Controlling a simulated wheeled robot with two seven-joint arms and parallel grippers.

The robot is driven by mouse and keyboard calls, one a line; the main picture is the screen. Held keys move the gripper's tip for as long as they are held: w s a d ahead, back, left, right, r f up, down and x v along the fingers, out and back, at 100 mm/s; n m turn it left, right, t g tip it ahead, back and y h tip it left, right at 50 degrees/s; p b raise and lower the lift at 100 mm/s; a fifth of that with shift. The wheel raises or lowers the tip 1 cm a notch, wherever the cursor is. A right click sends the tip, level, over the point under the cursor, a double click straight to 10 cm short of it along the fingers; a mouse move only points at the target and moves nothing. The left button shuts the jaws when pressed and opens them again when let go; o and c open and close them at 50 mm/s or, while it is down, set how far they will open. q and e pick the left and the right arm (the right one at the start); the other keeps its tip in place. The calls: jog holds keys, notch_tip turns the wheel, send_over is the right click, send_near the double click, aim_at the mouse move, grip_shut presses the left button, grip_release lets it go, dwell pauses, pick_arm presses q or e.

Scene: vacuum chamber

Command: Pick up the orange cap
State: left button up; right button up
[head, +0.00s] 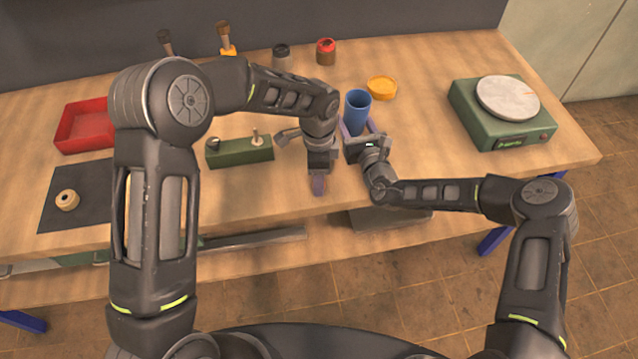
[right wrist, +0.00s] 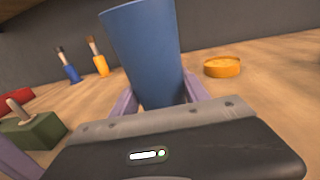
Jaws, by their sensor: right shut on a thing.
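The orange cap (head: 382,88) lies flat on the wooden table, behind and to the right of the blue cup. It also shows in the right wrist view (right wrist: 222,67), to the right of the blue cup and clear of it. My right gripper (head: 358,127) is shut on the blue cup (head: 357,107), with a finger on each side of it; the upright cup also fills the middle of the right wrist view (right wrist: 146,50). My left gripper (head: 318,184) hangs over the table's front part, left of the cup, pointing down. Whether its fingers are apart cannot be told.
A green scale (head: 487,125) with a round plate stands at the right. A green block (head: 240,151) with pegs sits left of my left gripper. A red bin (head: 82,127), a dark mat (head: 85,205) with a tan ring (head: 67,200), brushes and two small jars are farther left and back.

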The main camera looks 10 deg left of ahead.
pick_arm(q)
jog(key=shift+f, duration=0.9)
grip_shut()
